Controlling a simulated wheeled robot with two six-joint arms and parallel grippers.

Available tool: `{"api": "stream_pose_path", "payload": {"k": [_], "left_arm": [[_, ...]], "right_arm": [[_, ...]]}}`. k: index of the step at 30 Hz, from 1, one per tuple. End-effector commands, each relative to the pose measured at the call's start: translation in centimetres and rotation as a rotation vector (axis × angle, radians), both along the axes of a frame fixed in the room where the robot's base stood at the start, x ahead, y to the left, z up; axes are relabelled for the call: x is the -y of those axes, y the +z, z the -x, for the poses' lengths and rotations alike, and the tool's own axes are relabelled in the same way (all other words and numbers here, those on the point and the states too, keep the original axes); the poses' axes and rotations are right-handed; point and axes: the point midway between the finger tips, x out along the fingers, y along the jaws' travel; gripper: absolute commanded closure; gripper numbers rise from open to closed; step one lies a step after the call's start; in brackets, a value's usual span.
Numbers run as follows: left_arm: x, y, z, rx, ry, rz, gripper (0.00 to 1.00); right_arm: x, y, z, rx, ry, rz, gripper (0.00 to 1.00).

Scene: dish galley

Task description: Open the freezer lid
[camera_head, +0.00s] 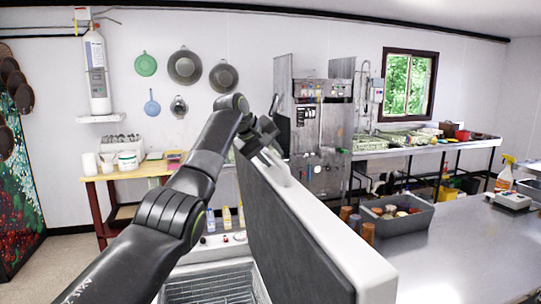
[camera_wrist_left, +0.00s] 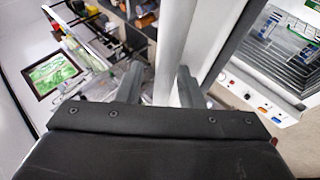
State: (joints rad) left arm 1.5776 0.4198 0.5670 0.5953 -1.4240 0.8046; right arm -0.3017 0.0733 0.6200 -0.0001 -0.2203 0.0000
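The freezer lid (camera_head: 300,240) stands raised and nearly upright, its dark inner face toward the left and its white edge toward the right. The open freezer (camera_head: 215,250) shows below it, with a wire basket (camera_head: 210,288) inside. My left gripper (camera_head: 272,132) is at the far upper end of the lid, close to its white edge. In the left wrist view the fingers of my left gripper (camera_wrist_left: 160,82) are spread apart, with the lid's pale edge (camera_wrist_left: 172,45) running beyond and between them. I cannot tell whether a finger touches the lid. My right gripper is not in view.
A steel counter (camera_head: 460,245) lies right of the lid, with a grey bin (camera_head: 398,220) and brown cylinders (camera_head: 361,228) near it. A wooden table (camera_head: 130,170) with white tubs stands back left. A dishwashing machine (camera_head: 320,130) stands behind the lid.

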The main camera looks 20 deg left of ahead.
Motion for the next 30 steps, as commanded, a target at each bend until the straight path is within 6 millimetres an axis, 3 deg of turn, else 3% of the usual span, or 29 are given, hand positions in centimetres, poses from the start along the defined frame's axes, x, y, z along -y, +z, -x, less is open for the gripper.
{"api": "stream_pose_path", "payload": {"k": [5,11,21,30], "left_arm": [[-0.1,-0.5,0.1,-0.011,0.002,-0.001,0.62],[-0.7,0.6,1.1,-0.004,0.004,-0.001,0.62],[-2.7,6.4,6.3,0.004,0.002,0.000,0.62],[-4.3,10.9,10.3,0.002,0.000,0.000,0.62]], "right_arm": [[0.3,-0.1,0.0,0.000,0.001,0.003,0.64],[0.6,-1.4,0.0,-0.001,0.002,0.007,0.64],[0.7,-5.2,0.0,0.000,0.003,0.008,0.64],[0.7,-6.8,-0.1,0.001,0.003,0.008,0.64]]}}
